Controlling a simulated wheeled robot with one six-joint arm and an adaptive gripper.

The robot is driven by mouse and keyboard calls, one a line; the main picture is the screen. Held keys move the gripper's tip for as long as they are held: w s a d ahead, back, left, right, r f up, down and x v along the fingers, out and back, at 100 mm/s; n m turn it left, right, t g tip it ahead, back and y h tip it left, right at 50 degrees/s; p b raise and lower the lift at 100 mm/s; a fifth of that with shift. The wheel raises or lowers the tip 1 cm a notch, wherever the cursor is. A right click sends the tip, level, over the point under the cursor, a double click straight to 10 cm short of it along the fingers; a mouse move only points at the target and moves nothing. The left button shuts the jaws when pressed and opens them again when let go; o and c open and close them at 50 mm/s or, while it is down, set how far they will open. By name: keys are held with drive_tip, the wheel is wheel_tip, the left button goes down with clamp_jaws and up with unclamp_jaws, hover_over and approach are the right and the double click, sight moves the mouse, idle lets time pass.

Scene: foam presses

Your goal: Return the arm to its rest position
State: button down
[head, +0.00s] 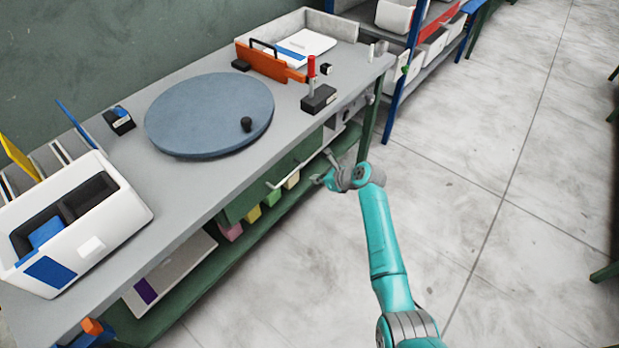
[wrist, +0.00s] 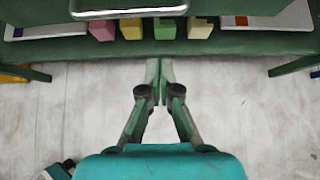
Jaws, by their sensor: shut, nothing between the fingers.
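My teal arm (head: 381,240) reaches up from the bottom of the head view, over the floor in front of the workbench. My gripper (head: 318,180) is at its end, beside the bench's front edge and below the level of the top. In the wrist view my gripper (wrist: 160,64) has its two fingertips together, with nothing between them. The fingertips appear close to the green lower shelf (wrist: 160,42); I cannot tell whether they touch it.
The grey workbench (head: 190,190) bears a round blue disc (head: 205,112), a white divided bin (head: 120,205) and a red-handled black block (head: 318,100). A pale bar handle (head: 290,178) juts from its front. Coloured blocks (wrist: 131,29) sit below. Open floor (head: 530,240) lies right.

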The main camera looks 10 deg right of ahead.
drive_tip(key=v, duration=0.7)
drive_tip(key=shift+d, duration=0.2)
drive_tip(key=shift+s+f, duration=0.1)
drive_tip(key=shift+s, duration=0.05)
